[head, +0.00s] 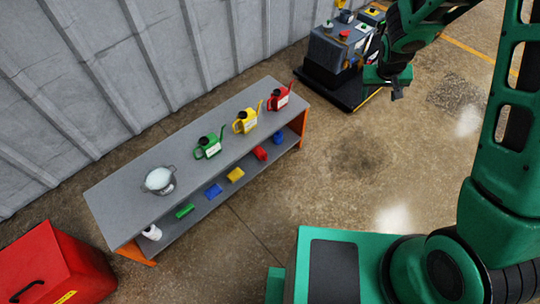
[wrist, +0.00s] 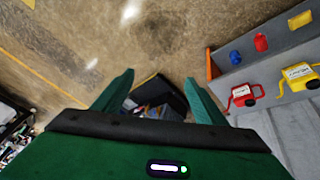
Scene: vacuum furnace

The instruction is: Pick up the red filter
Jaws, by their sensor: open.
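A small red object (head: 260,153), which looks like the red filter, lies on the lower shelf of the grey bench (head: 120,195), towards its right end. It sits between a blue object (head: 278,137) and a yellow block (head: 236,174). In the wrist view the red filter (wrist: 261,42) shows at the upper right, beside the blue object (wrist: 236,57). My gripper (head: 397,86) hangs in the air to the right of the bench, well apart from the filter. In the wrist view its two green fingers (wrist: 160,88) are spread and empty.
Red (head: 280,99), yellow (head: 245,120) and green (head: 208,146) cans and a metal pot (head: 160,181) stand on the bench top, above the shelf. A cart with equipment (head: 335,60) stands behind. A red box (head: 50,265) is at lower left.

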